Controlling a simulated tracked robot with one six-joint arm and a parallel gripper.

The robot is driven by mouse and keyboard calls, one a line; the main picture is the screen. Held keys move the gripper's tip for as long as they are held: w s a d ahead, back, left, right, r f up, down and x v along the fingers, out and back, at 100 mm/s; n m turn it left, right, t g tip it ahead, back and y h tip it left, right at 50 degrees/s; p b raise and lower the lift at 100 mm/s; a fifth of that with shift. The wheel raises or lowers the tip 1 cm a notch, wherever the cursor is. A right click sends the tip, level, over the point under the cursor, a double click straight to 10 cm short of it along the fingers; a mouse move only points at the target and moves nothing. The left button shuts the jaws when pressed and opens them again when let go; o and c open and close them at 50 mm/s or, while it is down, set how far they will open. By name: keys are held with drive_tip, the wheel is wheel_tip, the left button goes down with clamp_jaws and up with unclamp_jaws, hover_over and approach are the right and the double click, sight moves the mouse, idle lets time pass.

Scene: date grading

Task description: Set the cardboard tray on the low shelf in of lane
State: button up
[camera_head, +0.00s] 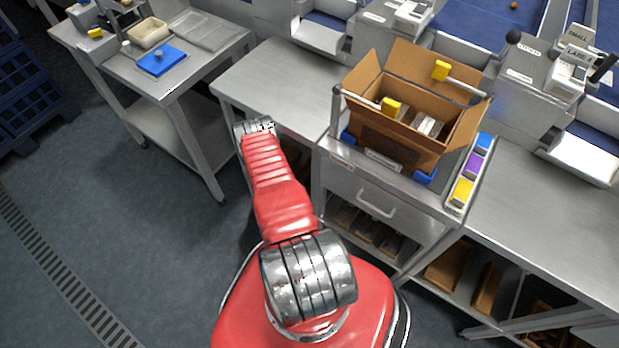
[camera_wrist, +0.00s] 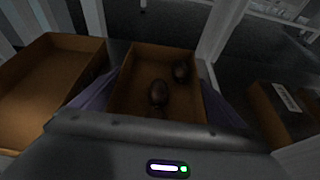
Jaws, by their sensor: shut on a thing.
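In the wrist view a small open cardboard tray (camera_wrist: 133,88) sits between the fingers of my gripper (camera_wrist: 158,100), which is shut on it. Two dark brown dates lie in the tray, one near the middle (camera_wrist: 158,94) and one toward the far right (camera_wrist: 181,72). The tray looks roughly level. In the head view my red arm reaches toward the space under the left steel table (camera_head: 280,88); the gripper and held tray are hidden there. The surface under the tray is too dark to make out, so I cannot tell whether it touches the shelf.
A second cardboard tray (camera_wrist: 48,90) stands left of the held one, and a labelled cardboard box (camera_wrist: 282,112) is at right. Pale posts rise close by. In the head view a large open carton (camera_head: 400,135) stands on the middle bench, with brown trays (camera_head: 447,266) on a low shelf at right.

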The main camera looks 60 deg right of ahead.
drive_tip(key=o, duration=0.7)
drive_tip(key=shift+w+a+r, duration=0.15)
drive_tip(key=shift+a+r, duration=0.1)
drive_tip(key=shift+a, duration=0.2)
drive_tip(key=v, duration=1.1)
